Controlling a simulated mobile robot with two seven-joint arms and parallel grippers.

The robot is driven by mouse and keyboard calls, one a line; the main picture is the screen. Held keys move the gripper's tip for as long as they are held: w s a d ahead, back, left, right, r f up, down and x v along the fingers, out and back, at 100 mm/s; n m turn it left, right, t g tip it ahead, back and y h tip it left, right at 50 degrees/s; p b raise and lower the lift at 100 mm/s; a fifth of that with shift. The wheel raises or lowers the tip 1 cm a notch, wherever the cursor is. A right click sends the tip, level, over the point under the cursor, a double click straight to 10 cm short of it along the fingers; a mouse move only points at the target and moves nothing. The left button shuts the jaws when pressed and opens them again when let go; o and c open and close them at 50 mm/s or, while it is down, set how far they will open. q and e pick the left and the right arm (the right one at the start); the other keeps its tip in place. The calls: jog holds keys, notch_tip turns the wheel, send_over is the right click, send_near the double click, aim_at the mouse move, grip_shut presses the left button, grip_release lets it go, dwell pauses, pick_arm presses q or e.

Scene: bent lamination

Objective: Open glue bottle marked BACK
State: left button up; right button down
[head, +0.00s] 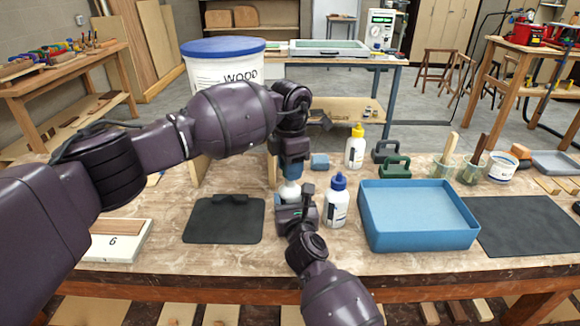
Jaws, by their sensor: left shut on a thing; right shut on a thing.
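A white glue bottle (289,190) stands upright on the workbench in the middle of the head view. My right gripper (291,207) reaches in from the front and is shut on its body. My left gripper (291,168) comes straight down from above and is shut on the blue cap (292,174) at the bottle's top. Whether the cap is still seated on the bottle, I cannot tell. The bottle's label is hidden by my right gripper, so no marking is readable. Another white bottle with a blue cap (336,202) stands just right, and one with a yellow cap (355,147) behind.
A blue tray (418,245) lies to the right, with dark green clamps (395,167) behind it. A black mat (223,220) lies left, another (530,225) far right. A large white bucket (224,68) stands behind my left arm. Brush cups (445,165) stand back right.

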pick_arm(q)
jog(key=shift+r, duration=2)
pick_arm(e)
jog(key=shift+c, duration=0.8)
grip_release()
